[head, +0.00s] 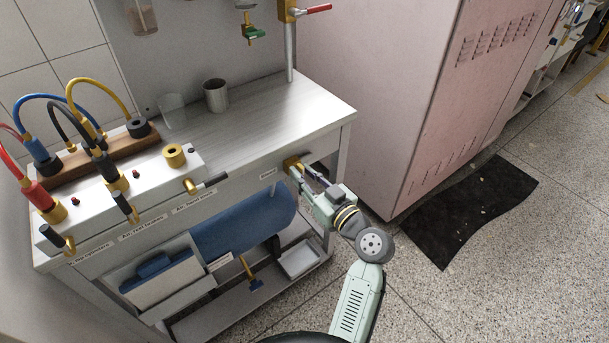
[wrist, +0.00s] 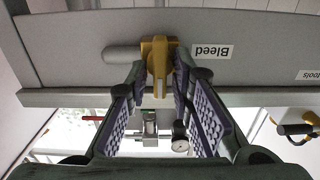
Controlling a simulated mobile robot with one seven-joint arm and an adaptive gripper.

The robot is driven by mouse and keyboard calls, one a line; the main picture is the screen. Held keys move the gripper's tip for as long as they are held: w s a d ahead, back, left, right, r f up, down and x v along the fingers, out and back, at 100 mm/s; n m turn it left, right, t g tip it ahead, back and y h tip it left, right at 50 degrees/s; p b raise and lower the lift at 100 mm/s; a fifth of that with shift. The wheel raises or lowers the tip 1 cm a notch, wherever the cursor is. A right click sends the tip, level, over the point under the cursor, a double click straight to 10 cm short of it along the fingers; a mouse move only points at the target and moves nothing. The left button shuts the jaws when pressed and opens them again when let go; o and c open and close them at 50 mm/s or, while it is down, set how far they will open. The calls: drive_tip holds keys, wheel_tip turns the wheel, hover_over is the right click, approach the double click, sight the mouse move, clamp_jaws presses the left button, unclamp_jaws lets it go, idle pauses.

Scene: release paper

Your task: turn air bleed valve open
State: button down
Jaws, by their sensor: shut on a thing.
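The air bleed valve has a yellow brass body (head: 293,163) on the bench's front edge, near its right end. In the wrist view the valve body (wrist: 158,50) sits beside a label (wrist: 212,51) reading "Bleed". A grey rounded lever (wrist: 122,53) points left from it, along the panel. My gripper (head: 304,176) reaches the valve from the front right. In the wrist view my gripper (wrist: 160,72) has its two purple-padded fingers on either side of the yellow part and is shut on it. The exact contact at the fingertips is partly hidden.
A second brass valve with a dark lever (head: 205,184) sits further left on the bench front. A white box (head: 120,190) with coloured hoses stands on the bench (head: 255,110). A blue hanging item (head: 245,222) is below. A pink cabinet (head: 375,90) stands to the right.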

drive_tip(key=shift+m, duration=0.3)
drive_tip(key=m, duration=0.4)
drive_tip(key=shift+d+m+p, duration=0.15)
drive_tip(key=shift+m+p, duration=0.15)
drive_tip(key=shift+w+d+f+m+p, duration=0.1)
drive_tip(key=shift+m+p, duration=1.45)
drive_tip(key=shift+m, duration=1.55)
drive_tip(key=shift+w+d+f+m+p, duration=0.1)
drive_tip(key=shift+m+p, duration=1.45)
drive_tip(key=shift+m, duration=1.55)
drive_tip(key=c, duration=1.7)
unclamp_jaws()
